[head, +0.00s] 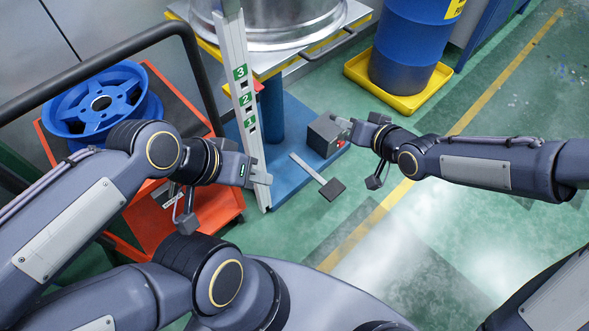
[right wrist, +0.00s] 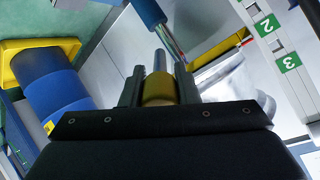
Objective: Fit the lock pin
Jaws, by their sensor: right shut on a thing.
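The lock pin (right wrist: 159,88) shows in the right wrist view as a yellow body with a bare metal shank pointing away from the gripper. My right gripper (right wrist: 159,78) is shut on its yellow part. In the head view this gripper (head: 345,127) is at the right of the post, overlapping a dark grey box; the pin cannot be made out there. The upright post (head: 236,60) has dark holes and green labels 1, 2 and 3. My left gripper (head: 262,173) is at the post's lower part, below label 1; whether its jaws are open or shut is unclear.
A blue wheel (head: 100,98) lies on an orange cart (head: 215,205) at left. The grey box (head: 323,136) and a pedal (head: 332,189) are by the blue base (head: 290,180). A blue drum (head: 412,45) stands in a yellow tray (head: 357,66). Green floor at right is clear.

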